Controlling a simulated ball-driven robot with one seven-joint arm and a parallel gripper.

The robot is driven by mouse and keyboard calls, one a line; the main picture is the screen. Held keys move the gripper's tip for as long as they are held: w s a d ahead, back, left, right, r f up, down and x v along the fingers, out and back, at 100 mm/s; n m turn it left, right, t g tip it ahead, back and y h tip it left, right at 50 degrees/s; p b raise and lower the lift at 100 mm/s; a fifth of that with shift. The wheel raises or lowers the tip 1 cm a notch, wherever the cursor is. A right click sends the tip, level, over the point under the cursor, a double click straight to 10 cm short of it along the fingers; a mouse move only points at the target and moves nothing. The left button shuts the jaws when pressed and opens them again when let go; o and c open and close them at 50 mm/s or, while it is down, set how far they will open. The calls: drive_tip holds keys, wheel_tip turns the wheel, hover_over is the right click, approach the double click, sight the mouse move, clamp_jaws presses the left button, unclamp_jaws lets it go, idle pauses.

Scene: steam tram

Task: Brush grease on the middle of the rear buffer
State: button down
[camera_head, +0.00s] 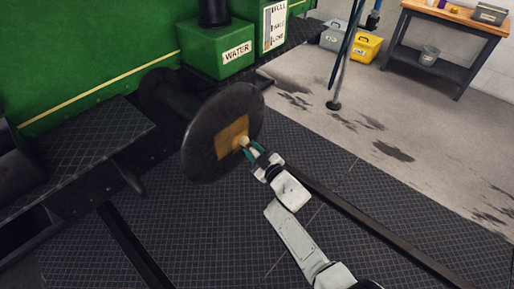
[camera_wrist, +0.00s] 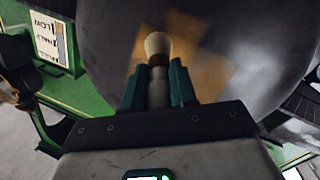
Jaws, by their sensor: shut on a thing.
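The rear buffer (camera_head: 208,147) is a large dark round disc on a thick stem, fixed to the green tram. A tan, roughly square patch (camera_head: 231,137) shows at its middle; in the wrist view the patch (camera_wrist: 200,65) looks smeared and uneven. My gripper (camera_head: 254,151) is in front of the disc, shut on a brush (camera_wrist: 158,75) with a grey shank and a pale rounded tip. In the wrist view the green fingers stand on both sides of the shank. The brush tip overlaps the patch in both views; I cannot tell whether it touches.
The green tram body (camera_head: 90,50) fills the left, with a box labelled WATER (camera_head: 237,53) and a level sign (camera_head: 274,25). A dark rail (camera_head: 370,222) runs along the floor to the right. A workbench (camera_head: 445,45) and yellow bin (camera_head: 367,48) stand at the back right.

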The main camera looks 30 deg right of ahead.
drive_tip(key=s+a+b, duration=0.2)
drive_tip(key=a+b, duration=0.4)
drive_tip(key=a, duration=0.1)
drive_tip(key=shift+s+a+b, duration=0.2)
drive_tip(key=shift+a+b, duration=0.15)
idle(0.5)
wheel_tip(320, 180, up, 2)
drive_tip(key=shift+d+r+p, duration=0.1)
drive_tip(key=shift+p, duration=1.15)
idle(1.2)
